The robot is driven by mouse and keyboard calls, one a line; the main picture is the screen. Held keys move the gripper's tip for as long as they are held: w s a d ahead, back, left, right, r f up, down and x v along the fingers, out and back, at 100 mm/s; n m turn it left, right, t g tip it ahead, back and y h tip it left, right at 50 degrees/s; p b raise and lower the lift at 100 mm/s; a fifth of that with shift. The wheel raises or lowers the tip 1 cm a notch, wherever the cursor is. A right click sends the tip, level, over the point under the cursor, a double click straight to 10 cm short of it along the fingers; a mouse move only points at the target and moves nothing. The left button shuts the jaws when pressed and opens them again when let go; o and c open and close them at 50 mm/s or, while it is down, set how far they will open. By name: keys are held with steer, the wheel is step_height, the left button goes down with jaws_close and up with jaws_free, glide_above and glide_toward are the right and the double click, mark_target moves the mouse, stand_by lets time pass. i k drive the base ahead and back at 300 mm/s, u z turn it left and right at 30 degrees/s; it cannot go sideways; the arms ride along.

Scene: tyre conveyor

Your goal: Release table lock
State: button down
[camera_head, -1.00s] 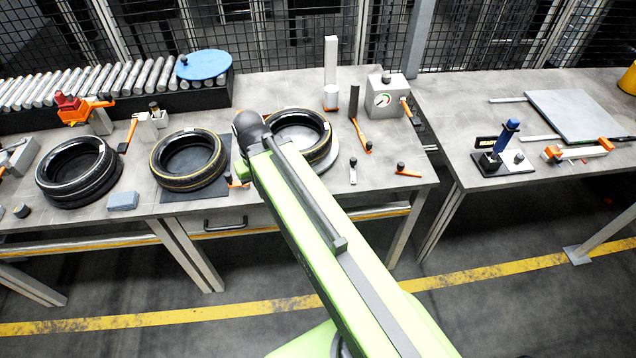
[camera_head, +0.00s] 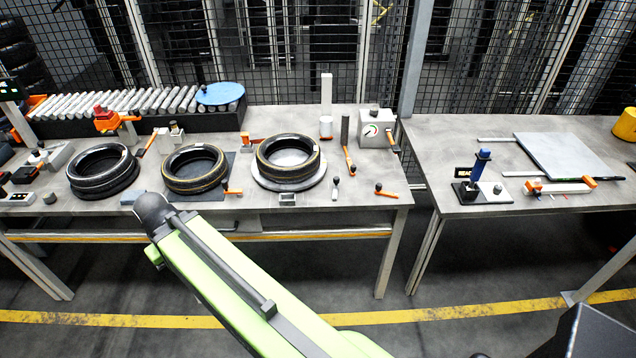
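A black tyre (camera_head: 288,160) lies flat on a round pale plate (camera_head: 316,182) on the left workbench. Several small orange-handled levers stand around it: one (camera_head: 246,141) at its upper left, one (camera_head: 232,191) at its lower left, one (camera_head: 348,158) to its right, and one (camera_head: 385,192) near the bench's front edge. A small grey lever (camera_head: 336,188) stands upright between them. I cannot tell which one is the table lock. My green arm reaches up to a dark joint in front of the bench; my gripper is not visible.
Two more tyres (camera_head: 103,172) (camera_head: 194,168) lie to the left. A roller conveyor (camera_head: 150,103) with a blue disc (camera_head: 221,93) runs behind. A gauge box (camera_head: 376,128) stands at the back right. A second table (camera_head: 450,150) holds a grey plate (camera_head: 566,155). A mesh fence closes the back.

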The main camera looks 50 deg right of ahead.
mark_target(336, 179)
steer(key=u, duration=0.1)
steer(key=i, duration=1.6)
steer(key=z, duration=0.6)
steer(key=k, duration=0.8)
steer(key=z, duration=0.1)
steer(key=i, duration=0.95)
steer(key=u, duration=0.1)
